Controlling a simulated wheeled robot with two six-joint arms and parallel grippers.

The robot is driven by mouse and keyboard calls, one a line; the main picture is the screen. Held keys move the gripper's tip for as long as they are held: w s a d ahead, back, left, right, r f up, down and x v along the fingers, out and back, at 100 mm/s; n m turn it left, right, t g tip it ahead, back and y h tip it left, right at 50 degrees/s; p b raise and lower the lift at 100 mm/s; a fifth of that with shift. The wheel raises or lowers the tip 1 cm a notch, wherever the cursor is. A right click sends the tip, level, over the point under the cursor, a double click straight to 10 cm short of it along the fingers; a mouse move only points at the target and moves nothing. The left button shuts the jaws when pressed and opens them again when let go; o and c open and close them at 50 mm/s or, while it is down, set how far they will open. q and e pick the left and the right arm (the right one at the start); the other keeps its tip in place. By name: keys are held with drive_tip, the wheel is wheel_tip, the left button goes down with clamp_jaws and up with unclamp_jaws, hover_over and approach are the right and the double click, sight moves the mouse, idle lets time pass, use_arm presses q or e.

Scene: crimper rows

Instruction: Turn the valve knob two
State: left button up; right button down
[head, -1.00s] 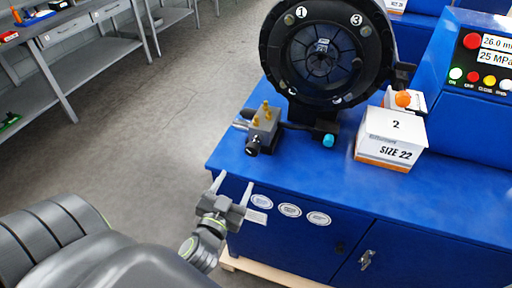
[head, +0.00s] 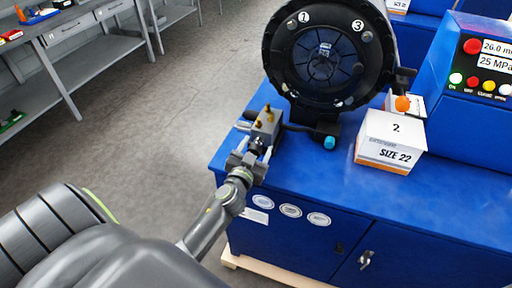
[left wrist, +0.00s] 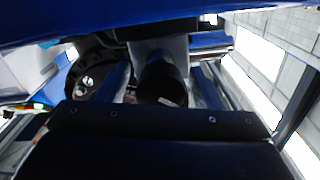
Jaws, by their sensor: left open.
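The valve is a small grey block (head: 268,127) with brass fittings on top, at the left end of the blue machine's top. Its black knob (head: 257,144) faces the near left side. My left gripper (head: 258,149) is open, with one finger on each side of the knob. In the left wrist view the dark round knob (left wrist: 162,84) stands between the two fingers (left wrist: 161,88), with what looks like a small gap on each side. The gripper partly hides the knob in the head view. My right gripper is not in view.
A black round crimper head (head: 325,58) stands just behind the valve. A cyan-tipped part (head: 329,143) lies right of the valve. A white SIZE 22 box (head: 390,142) and a control panel (head: 486,62) are farther right. The floor on the left is clear.

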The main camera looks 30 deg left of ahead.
use_arm(q)
drive_tip(key=c, duration=1)
drive_tip(key=shift+m, duration=0.3)
drive_tip(key=m, duration=0.3)
drive_tip(key=shift+m, duration=0.3)
drive_tip(key=m, duration=0.5)
drive_tip(key=shift+f, duration=0.1)
drive_tip(key=shift+m, duration=0.3)
drive_tip(key=o, duration=1)
